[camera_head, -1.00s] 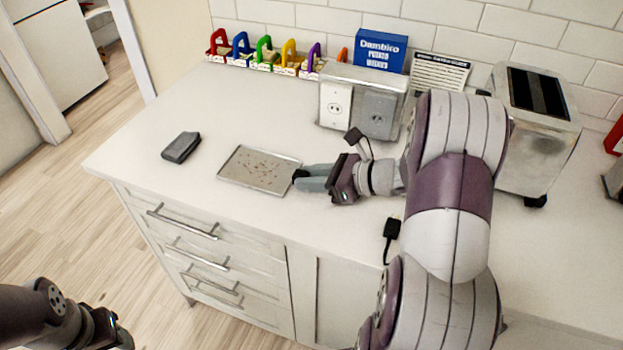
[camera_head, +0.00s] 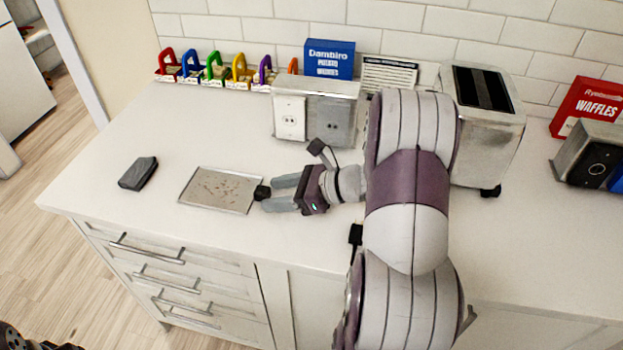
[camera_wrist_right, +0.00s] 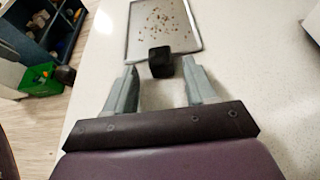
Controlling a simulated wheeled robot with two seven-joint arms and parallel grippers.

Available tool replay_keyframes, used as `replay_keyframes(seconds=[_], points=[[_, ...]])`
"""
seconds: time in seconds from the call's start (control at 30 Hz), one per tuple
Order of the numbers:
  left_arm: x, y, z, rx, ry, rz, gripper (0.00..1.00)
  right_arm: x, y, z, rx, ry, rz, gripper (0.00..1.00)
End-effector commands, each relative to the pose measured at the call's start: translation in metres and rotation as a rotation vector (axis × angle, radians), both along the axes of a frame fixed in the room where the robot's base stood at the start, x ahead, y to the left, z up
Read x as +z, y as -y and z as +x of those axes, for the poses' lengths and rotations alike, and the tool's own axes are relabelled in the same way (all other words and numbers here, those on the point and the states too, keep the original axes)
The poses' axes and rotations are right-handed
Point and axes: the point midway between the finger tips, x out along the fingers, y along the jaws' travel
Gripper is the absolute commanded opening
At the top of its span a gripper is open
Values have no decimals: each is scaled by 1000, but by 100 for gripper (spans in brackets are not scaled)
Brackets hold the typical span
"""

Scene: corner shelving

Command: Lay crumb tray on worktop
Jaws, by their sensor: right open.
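The crumb tray (camera_head: 221,188), a flat metal tray with brown crumbs, lies on the white worktop (camera_head: 150,235). A black block like a handle (camera_head: 261,192) is at its right edge. My right gripper (camera_head: 270,193) is at that edge with its fingers spread. In the right wrist view the open fingers (camera_wrist_right: 160,68) stand either side of the black handle (camera_wrist_right: 160,62), with gaps on both sides, and the tray (camera_wrist_right: 163,28) lies beyond. Only a dark sliver of my left arm shows at the bottom left; its gripper fingers are out of frame.
A dark grey block (camera_head: 138,173) lies left of the tray. A steel toaster (camera_head: 487,125) and an outlet box (camera_head: 316,112) stand behind my right arm. Coloured holders (camera_head: 210,68) line the wall. The worktop in front of the tray is clear.

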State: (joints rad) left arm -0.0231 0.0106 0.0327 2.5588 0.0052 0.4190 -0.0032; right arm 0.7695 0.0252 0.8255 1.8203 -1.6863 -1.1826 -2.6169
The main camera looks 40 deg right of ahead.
Motion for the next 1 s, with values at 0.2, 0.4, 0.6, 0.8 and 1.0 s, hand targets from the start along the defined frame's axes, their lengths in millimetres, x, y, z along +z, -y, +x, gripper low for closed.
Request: replay_keyframes(seconds=[0.2,0.4,0.6,0.8,1.0], points=[[-5,0,-1,0,-3,0,55,24,39,-39,-10,11,-4,54],[-6,0,-1,0,-2,0,55,40,60,-64,-6,13,-5,54],[-6,0,-1,0,-2,0,55,44,64,-70,-3,14,-4,54],[-6,0,-1,0,-2,0,55,44,64,-70,-4,14,-4,54],[-5,0,-1,0,-2,0,55,44,64,-70,-4,15,-5,54]])
